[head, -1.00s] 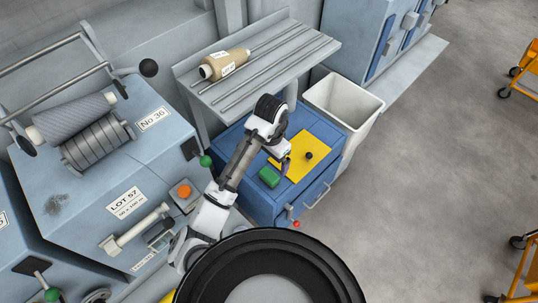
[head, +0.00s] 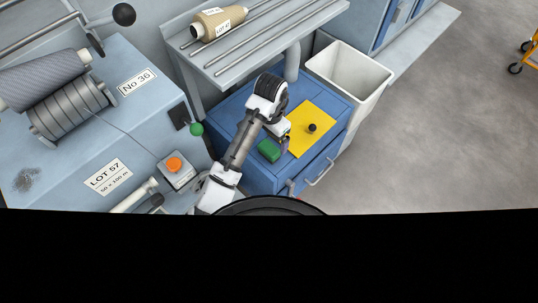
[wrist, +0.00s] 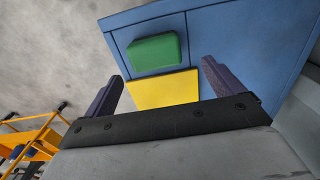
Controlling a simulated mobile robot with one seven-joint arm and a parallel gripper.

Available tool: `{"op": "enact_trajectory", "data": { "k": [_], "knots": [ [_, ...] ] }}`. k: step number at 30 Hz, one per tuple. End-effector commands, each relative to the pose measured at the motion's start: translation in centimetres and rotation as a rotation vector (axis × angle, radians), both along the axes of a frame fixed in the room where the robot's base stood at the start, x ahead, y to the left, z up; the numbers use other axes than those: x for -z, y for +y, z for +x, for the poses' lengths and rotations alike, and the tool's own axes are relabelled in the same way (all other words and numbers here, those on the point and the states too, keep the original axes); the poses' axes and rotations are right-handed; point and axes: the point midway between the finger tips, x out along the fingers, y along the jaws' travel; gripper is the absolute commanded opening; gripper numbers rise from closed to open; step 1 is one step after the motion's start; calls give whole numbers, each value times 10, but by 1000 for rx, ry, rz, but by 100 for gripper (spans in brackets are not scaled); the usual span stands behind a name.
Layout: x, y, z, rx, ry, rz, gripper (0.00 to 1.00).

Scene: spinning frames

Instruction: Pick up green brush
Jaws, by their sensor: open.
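The green brush (head: 268,150) shows as a green block lying on top of the blue cabinet (head: 232,133), by its front edge and beside a yellow sheet (head: 325,118). In the wrist view the green brush (wrist: 154,54) lies ahead of my gripper (wrist: 163,74), across the space between the two dark fingers. The gripper is open and empty, and its fingers do not touch the brush. In the head view my gripper (head: 284,142) is just right of the brush, partly hidden by my own wrist.
A small black knob (head: 312,127) stands on the yellow sheet. A grey rack (head: 222,83) with rods and a yarn cone (head: 218,22) is behind the cabinet. A white bin (head: 348,70) stands to the right. A machine with an orange button (head: 174,164) is left.

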Motion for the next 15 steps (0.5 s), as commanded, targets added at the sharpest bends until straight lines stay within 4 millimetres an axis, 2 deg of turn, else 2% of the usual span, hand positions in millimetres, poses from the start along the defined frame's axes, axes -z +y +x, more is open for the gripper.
{"op": "enact_trajectory", "data": {
  "k": [8, 15],
  "knots": [
    [15, 2, -3, -1, -1, 1, 93],
    [45, 5, -12, 0, 0, 0, 93]
  ]
}}
